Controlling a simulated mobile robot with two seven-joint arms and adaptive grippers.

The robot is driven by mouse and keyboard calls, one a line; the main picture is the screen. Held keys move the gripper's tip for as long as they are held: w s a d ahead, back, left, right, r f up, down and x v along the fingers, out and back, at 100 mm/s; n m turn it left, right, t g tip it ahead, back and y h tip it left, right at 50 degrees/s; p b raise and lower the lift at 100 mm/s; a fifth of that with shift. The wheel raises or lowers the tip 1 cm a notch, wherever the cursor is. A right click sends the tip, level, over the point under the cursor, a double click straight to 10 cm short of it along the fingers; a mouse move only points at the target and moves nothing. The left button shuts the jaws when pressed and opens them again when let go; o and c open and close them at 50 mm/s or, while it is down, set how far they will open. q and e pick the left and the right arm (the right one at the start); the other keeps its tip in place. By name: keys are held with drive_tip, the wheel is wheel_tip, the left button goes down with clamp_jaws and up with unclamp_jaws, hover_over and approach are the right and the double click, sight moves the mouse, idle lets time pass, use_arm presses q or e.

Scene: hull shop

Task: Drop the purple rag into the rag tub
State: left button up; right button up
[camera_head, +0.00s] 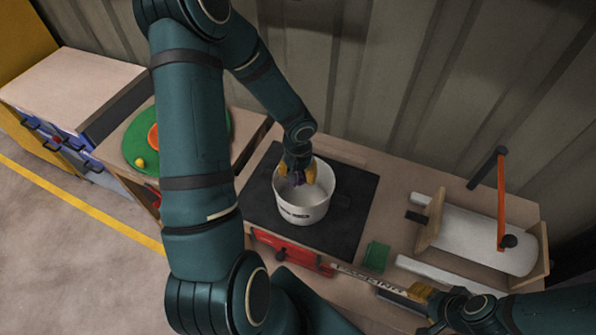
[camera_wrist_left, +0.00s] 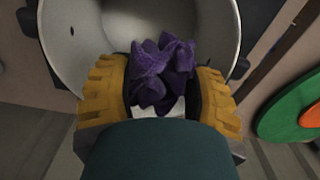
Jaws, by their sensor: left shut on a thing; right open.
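The purple rag (camera_wrist_left: 163,72) is crumpled between the two yellow fingers of my left gripper (camera_wrist_left: 165,90), which is shut on it. In the head view my left gripper (camera_head: 297,174) points down at the mouth of the white rag tub (camera_head: 303,213), with a little purple showing between its fingers. The tub's pale inside and rim (camera_wrist_left: 75,45) surround the rag in the left wrist view. I cannot tell how far the rag is above the tub's bottom. My right gripper (camera_head: 418,292) is at the lower right, by the bench's front edge, open and apart from the tub.
The tub stands on a black mat (camera_head: 352,213) on the bench. A green block (camera_head: 376,256) lies right of the mat. A white cylinder in a wooden cradle (camera_head: 478,238) with an orange-handled tool (camera_head: 501,200) stands further right. A green disc (camera_head: 133,137) is at the left.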

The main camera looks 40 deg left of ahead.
use_arm(q)
drive_tip(key=o, duration=0.8)
drive_tip(key=shift+r, duration=0.1)
wheel_tip(320, 180, up, 12)
drive_tip(key=shift+f, duration=0.1)
idle(0.6)
